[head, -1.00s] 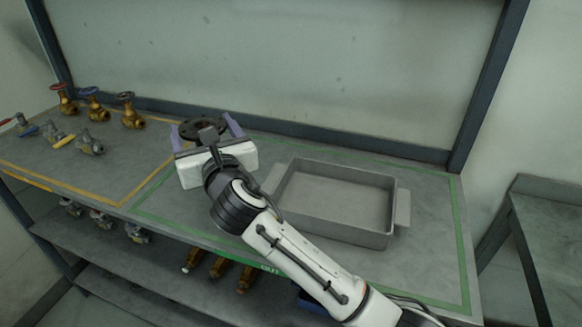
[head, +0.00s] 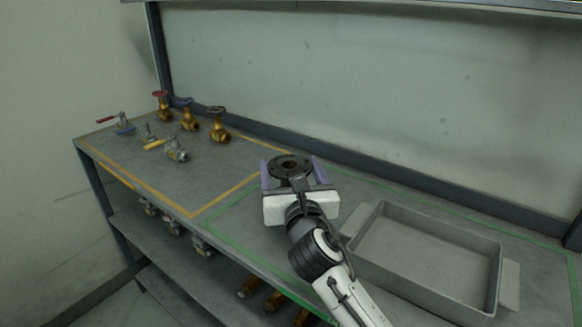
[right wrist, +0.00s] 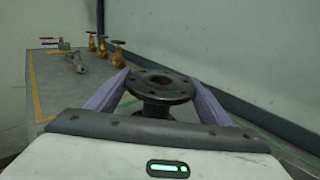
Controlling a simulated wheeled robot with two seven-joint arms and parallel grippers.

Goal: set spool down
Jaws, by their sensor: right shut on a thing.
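The spool (head: 290,166) is a dark grey flanged piece with bolt holes around its top flange. It also shows upright in the right wrist view (right wrist: 160,86). My right gripper (head: 291,173) is shut on the spool, with a purple finger on each side of it. The right gripper also shows in the right wrist view (right wrist: 160,95). The spool is over the bench (head: 235,232), at the left end of the green-outlined area. The gripper hides the spool's lower part, so I cannot tell whether it touches the bench. My left gripper is not in view.
A grey open tray (head: 430,220) stands to the right of the gripper. Brass gate valves (head: 218,125) and ball valves (head: 176,152) stand in the yellow-outlined area at left. A back panel (head: 370,100) rises behind the bench. More valves lie on the shelf below.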

